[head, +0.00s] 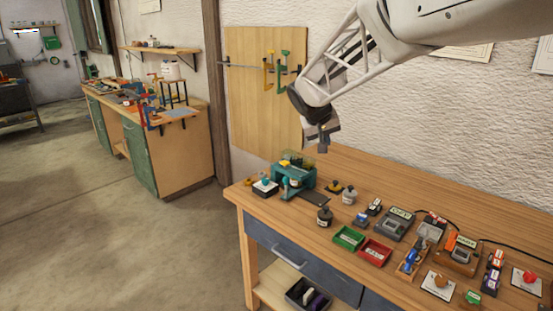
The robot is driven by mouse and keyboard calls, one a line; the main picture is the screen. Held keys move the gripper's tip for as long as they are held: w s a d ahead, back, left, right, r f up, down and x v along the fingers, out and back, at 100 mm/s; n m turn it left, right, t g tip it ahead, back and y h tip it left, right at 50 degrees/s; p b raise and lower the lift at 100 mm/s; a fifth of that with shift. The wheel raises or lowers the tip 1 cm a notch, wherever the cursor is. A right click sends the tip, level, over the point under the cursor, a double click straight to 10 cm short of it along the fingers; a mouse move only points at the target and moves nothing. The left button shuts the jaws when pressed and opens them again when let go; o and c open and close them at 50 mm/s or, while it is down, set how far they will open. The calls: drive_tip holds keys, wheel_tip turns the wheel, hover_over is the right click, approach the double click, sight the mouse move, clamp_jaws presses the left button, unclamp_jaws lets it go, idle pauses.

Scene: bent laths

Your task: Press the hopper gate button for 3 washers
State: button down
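A teal machine (293,182), which looks like the hopper, stands at the left end of the wooden workbench, with a clear greenish container (301,161) on top. A white and black box with a blue-teal knob or button (265,186) sits just left of it. I cannot read its label or tell for sure that it is the gate button. No washers can be made out at this size. My gripper (322,146) hangs in the air above and slightly right of the machine, apart from it, pointing down. Its fingers are too small and dark to tell whether they are parted.
Green (348,238) and red (375,252) trays lie at the bench's front. Small jars (325,216) stand behind and beside them. Labelled devices (395,224), an orange button plate (439,285) and a red button plate (527,280) crowd the right. Clear wood lies along the back.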

drive_tip(key=w+a+f+t, duration=0.1)
drive_tip(key=w+a+f, duration=0.1)
drive_tip(key=w, duration=0.6)
drive_tip(key=w+a+f, duration=0.2)
drive_tip(key=w, duration=0.6)
drive_tip(key=n+t+h, duration=0.1)
drive_tip(key=n+t, duration=0.1)
hover_over(285, 163)
wheel_tip(285, 163, down, 6)
drive_tip(key=shift+w+a+f, duration=0.15)
drive_tip(key=shift+w+a, duration=0.2)
drive_tip(key=shift+w, duration=0.1)
drive_tip(key=shift+f, duration=0.15)
drive_tip(key=shift+f, duration=4.2)
